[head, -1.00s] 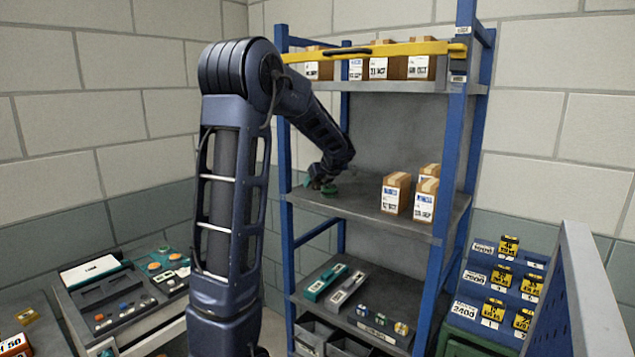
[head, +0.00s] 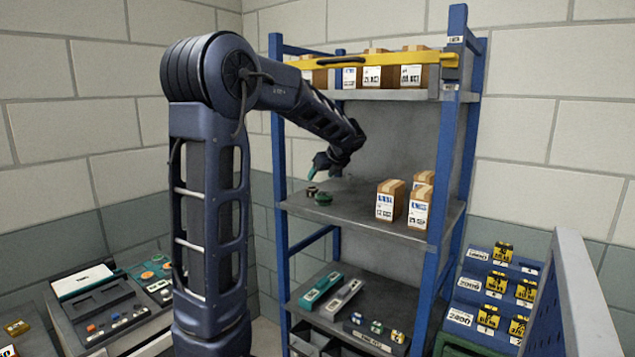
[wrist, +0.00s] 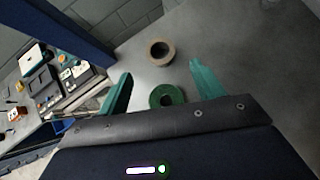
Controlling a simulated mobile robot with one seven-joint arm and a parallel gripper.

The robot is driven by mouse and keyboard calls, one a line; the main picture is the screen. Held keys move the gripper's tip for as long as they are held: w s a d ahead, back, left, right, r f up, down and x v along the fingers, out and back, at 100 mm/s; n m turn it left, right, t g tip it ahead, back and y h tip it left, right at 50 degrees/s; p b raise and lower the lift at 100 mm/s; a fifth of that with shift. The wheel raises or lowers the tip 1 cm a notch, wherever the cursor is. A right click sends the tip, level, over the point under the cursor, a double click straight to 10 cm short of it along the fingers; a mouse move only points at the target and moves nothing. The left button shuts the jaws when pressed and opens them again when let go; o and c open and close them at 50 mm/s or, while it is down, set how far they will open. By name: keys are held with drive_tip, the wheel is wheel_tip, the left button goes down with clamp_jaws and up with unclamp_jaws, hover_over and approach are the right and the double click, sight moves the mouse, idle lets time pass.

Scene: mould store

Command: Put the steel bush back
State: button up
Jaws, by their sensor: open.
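My gripper (head: 313,172) is open and empty above the left end of the middle shelf (head: 345,210). Its two green fingers show in the wrist view (wrist: 160,70). A brown, bronze-looking bush (head: 311,191) stands on that shelf; in the wrist view (wrist: 159,51) it lies just beyond the fingertips. A green ring-shaped piece (head: 323,199) sits beside it; in the wrist view (wrist: 166,97) it appears between the fingers, below them. Several small round pieces stand in a dark labelled holder (head: 376,331) on the lower shelf. I cannot tell which piece is the steel bush.
Cardboard boxes (head: 390,201) stand on the right of the middle shelf. A yellow bar (head: 375,60) crosses the front of the top shelf. Teal (head: 320,287) and grey (head: 344,294) bars lie left of the holder. Blue posts (head: 446,180) bound the rack.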

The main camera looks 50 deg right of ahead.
drive_tip(key=shift+v, duration=0.9)
drive_tip(key=shift+w, duration=0.1)
